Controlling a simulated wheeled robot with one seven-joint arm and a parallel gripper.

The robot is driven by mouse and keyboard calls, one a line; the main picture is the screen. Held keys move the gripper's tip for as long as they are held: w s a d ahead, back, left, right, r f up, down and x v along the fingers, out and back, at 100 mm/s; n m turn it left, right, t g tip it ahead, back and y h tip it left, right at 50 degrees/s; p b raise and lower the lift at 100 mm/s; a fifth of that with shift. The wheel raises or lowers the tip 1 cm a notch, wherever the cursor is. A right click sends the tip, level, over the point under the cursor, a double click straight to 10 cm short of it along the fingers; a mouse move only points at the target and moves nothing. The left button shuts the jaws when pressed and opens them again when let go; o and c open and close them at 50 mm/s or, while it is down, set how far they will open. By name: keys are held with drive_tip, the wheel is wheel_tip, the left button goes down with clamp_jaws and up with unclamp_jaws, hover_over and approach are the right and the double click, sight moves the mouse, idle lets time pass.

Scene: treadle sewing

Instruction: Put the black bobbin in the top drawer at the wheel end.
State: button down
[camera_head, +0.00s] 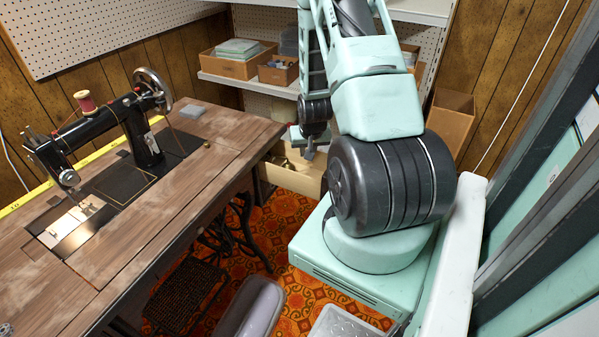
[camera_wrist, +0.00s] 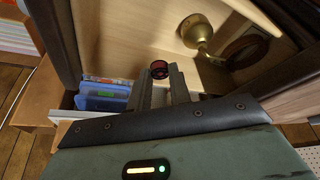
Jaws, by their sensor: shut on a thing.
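The black bobbin (camera_wrist: 159,69) is a small dark round piece with a reddish middle, at the tips of my gripper (camera_wrist: 166,88) in the wrist view. My gripper is shut on it and holds it over the inside of an open pale wooden drawer (camera_wrist: 125,35). In the head view my gripper (camera_head: 308,150) points down over the open drawer (camera_head: 292,178) at the wheel end of the sewing table. The bobbin is too small to make out there. The black sewing machine (camera_head: 110,130) with its handwheel (camera_head: 153,90) stands on the table.
In the drawer lie a brass-coloured flared piece (camera_wrist: 200,35) and a dark ring-like piece (camera_wrist: 246,51). The wooden tabletop (camera_head: 215,155) edge is left of the drawer. Shelves with boxes (camera_head: 238,62) stand behind. A wooden bin (camera_head: 450,118) is to the right.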

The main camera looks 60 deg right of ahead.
sight(306, 171)
wheel_tip(306, 171, down, 7)
drive_tip(key=shift+r, duration=0.2)
idle(0.3)
drive_tip(key=shift+f+b, duration=0.2)
drive_tip(key=shift+b, duration=0.15)
drive_tip(key=c, duration=1.6)
unclamp_jaws()
drive_tip(key=shift+o, duration=0.2)
drive_tip(key=shift+r, duration=0.1)
